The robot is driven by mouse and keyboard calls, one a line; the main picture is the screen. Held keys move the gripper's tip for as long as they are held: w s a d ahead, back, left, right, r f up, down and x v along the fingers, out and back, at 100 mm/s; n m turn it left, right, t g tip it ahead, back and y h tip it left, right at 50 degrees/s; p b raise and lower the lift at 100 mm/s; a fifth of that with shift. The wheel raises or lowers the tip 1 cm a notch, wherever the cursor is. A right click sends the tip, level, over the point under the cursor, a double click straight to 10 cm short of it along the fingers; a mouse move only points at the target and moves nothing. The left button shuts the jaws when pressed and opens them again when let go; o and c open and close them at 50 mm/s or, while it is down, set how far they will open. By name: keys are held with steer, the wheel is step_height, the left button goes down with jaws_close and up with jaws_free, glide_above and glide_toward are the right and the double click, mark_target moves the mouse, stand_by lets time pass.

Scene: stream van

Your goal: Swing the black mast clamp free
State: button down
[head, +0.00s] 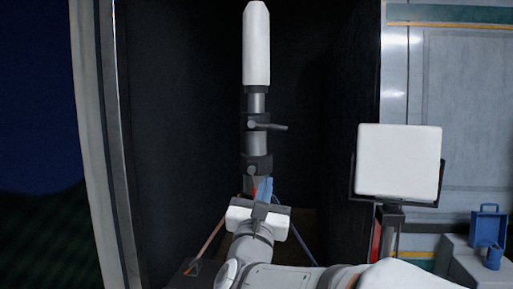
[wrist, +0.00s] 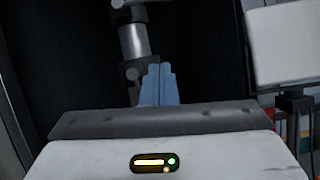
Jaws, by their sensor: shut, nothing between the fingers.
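A grey pole mast with a white capped top (head: 257,45) stands upright in the dark van bay. It carries an upper black mast clamp (head: 257,122), with a grey lever (head: 275,127) sticking out to the right, and a lower black collar (head: 257,165) with a round knob. In the wrist view the upper clamp (wrist: 130,13) is partly cut off at the top, and the lower collar (wrist: 132,74) is just left of my fingers. My gripper (head: 264,184) has blue fingers, shut and empty, below the upper clamp. The fingers (wrist: 158,68) overlap the mast's lower part; contact is unclear.
A white panel (head: 399,161) on a dark stand is to the right of the bay. Thin legs (head: 208,245) spread from the mast's base. Dark bay walls flank the mast.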

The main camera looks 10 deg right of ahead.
mark_target(269, 127)
steer(key=shift+r, duration=0.1)
steer(key=w+d+r+p, duration=0.3)
steer(key=w+r+p, duration=0.2)
steer(key=w+r, duration=0.2)
steer(key=shift+w+d+r+p, duration=0.2)
steer(key=shift+w+r+p, duration=0.1)
steer(key=shift+r, duration=0.2)
steer(key=shift+s, duration=0.1)
